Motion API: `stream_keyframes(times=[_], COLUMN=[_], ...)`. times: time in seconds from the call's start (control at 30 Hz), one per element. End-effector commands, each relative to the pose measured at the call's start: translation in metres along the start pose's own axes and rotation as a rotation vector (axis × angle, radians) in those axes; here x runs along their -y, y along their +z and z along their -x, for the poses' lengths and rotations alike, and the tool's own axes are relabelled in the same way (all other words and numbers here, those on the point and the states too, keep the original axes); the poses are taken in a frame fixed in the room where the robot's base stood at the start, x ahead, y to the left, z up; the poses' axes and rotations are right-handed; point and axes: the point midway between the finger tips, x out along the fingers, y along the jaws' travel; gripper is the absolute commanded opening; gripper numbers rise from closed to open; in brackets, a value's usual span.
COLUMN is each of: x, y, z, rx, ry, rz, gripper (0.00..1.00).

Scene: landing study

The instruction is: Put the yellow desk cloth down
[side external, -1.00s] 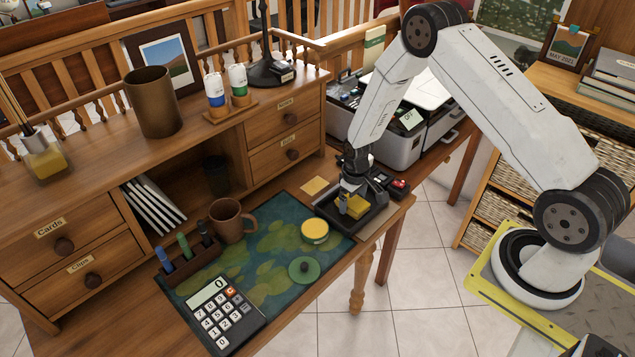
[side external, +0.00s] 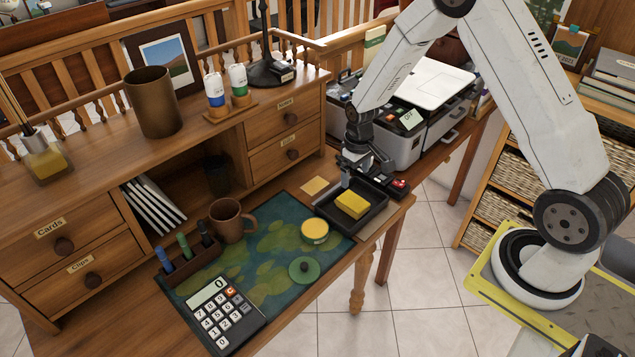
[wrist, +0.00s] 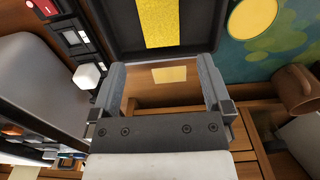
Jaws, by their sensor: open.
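The yellow desk cloth (side external: 352,204) is a small folded block lying in the black tray (side external: 374,222) at the right end of the desk. In the wrist view the cloth (wrist: 160,22) shows as a yellow strip inside the dark tray (wrist: 207,40). My gripper (side external: 362,178) is above the tray's back edge, apart from the cloth. In the wrist view my gripper (wrist: 165,78) has its fingers spread, with nothing between them but the desk seen below.
A green-blue mat (side external: 262,262) holds a brown mug (side external: 228,222), a yellow tin (side external: 315,231), a green lid (side external: 304,270) and a calculator (side external: 222,314). A yellow note (side external: 314,186) lies left of the tray. A printer (side external: 425,100) stands behind my gripper.

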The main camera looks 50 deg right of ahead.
Motion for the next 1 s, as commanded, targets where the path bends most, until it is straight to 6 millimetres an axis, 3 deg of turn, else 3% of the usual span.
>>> stream_keyframes(times=[0.3, 1.0], x=[0.000, 0.001], y=[0.000, 0.001], z=[0.025, 0.028], rx=[0.001, -0.001], ry=[0.000, 0.000], rz=[0.000, 0.001], gripper=[1.00, 1.00])
